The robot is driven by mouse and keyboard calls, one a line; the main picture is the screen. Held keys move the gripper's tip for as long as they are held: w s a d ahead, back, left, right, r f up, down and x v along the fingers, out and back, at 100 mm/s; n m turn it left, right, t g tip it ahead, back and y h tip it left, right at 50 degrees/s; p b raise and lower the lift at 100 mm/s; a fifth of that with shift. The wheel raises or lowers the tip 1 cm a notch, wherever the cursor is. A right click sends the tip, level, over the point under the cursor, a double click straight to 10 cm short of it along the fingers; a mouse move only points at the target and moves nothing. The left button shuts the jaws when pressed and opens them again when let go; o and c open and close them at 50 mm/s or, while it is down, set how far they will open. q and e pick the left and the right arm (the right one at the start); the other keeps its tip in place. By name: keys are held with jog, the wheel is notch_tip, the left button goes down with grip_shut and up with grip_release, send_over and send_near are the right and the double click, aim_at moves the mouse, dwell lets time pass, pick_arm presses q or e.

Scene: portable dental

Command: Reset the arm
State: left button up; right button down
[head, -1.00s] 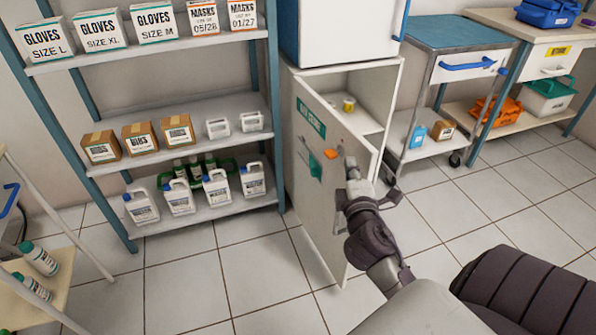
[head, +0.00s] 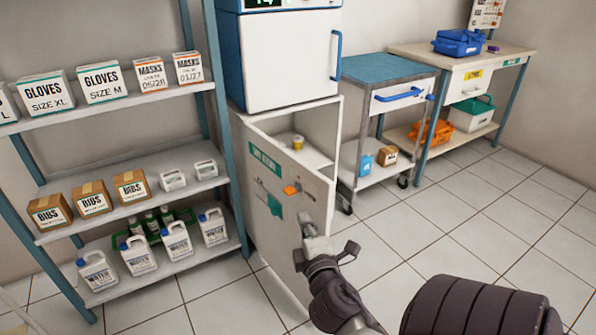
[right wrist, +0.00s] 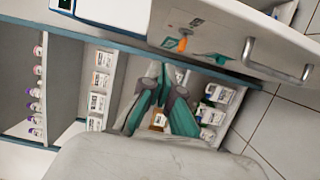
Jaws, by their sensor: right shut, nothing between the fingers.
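My right gripper (head: 308,224) is shut and empty. In the head view it is in front of the open white cabinet door (head: 262,225), near its lower right part; I cannot tell whether it touches the door. My left gripper is not in view.
A shelf rack (head: 130,195) with boxes and jugs stands at left. A blue-topped cart (head: 385,68) and a workbench (head: 425,55) stand at right. The tiled floor at right is clear.

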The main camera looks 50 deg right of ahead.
jog(key=v, duration=0.5)
jog(key=shift+s+d+r, duration=0.1)
jog(key=shift+d+r, duration=0.05)
jog(key=shift+d, duration=0.1)
